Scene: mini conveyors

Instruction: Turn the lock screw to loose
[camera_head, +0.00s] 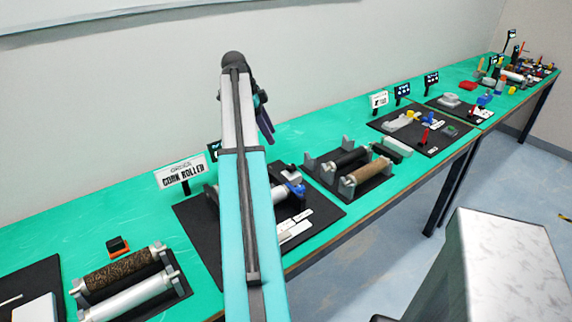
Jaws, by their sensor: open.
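My arm reaches up through the middle of the view. The dark part at its far end, beside the upper arm, looks like my gripper (264,122); it is small, partly hidden by the arm, open, and I see nothing held in it. A mini conveyor (280,194) on a black board stands behind my arm, with a grey block and a blue part (295,188) at its right end. My arm hides its middle. I cannot make out the lock screw or its setting. My gripper appears above the bench, apart from the conveyor.
A green bench (130,210) runs along the wall. A sign reading "CORK ROLLED" (181,171) stands left of my arm. Roller pairs lie at the lower left (125,270) and right of the arm (365,172). Further boards with small parts stand at the right. Open floor lies in front.

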